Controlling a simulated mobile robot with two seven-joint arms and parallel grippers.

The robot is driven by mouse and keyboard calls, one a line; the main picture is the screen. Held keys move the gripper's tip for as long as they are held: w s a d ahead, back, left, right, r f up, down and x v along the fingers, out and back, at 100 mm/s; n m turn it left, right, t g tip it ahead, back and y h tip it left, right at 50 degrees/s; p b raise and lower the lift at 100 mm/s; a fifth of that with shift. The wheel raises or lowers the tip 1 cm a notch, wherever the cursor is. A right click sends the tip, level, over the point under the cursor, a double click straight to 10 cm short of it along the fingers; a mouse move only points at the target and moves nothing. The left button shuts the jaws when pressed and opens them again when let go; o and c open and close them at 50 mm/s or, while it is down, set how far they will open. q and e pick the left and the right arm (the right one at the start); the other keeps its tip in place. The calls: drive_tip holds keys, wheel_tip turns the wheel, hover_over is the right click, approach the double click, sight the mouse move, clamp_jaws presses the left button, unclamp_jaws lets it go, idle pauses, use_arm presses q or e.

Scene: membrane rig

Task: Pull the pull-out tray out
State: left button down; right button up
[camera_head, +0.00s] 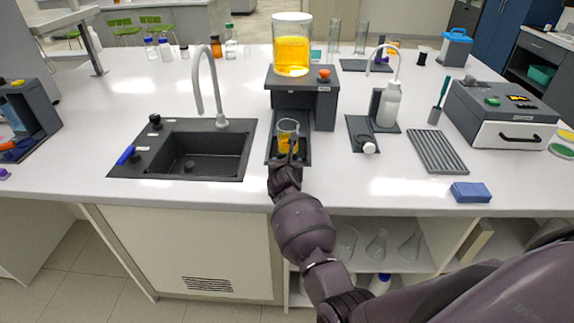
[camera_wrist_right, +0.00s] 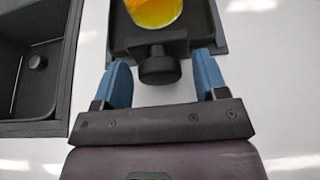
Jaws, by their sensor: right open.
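The membrane rig (camera_head: 303,98) stands on the white bench with a jar of yellow liquid on top. The dark pull-out tray (camera_head: 304,152) lies low at its front, with a beaker (camera_head: 288,130) of yellow liquid on it. In the right wrist view the tray (camera_wrist_right: 124,42) has a round black knob (camera_wrist_right: 158,66) at its front edge. My right gripper (camera_wrist_right: 162,72) is open, its blue fingers on either side of the knob, with gaps visible. In the head view my right gripper (camera_head: 287,168) partly hides the tray front. My left gripper is out of view.
A dark sink (camera_head: 200,152) with a tap is to the left of the rig. A wash bottle (camera_head: 388,104), a grooved rack (camera_head: 437,151) and a blue sponge (camera_head: 470,192) are to the right. The bench in front of the tray is clear except for my arm.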

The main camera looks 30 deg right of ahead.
wheel_tip(320, 180, up, 20)
drive_tip(key=p, duration=0.1)
idle(0.7)
idle(0.4)
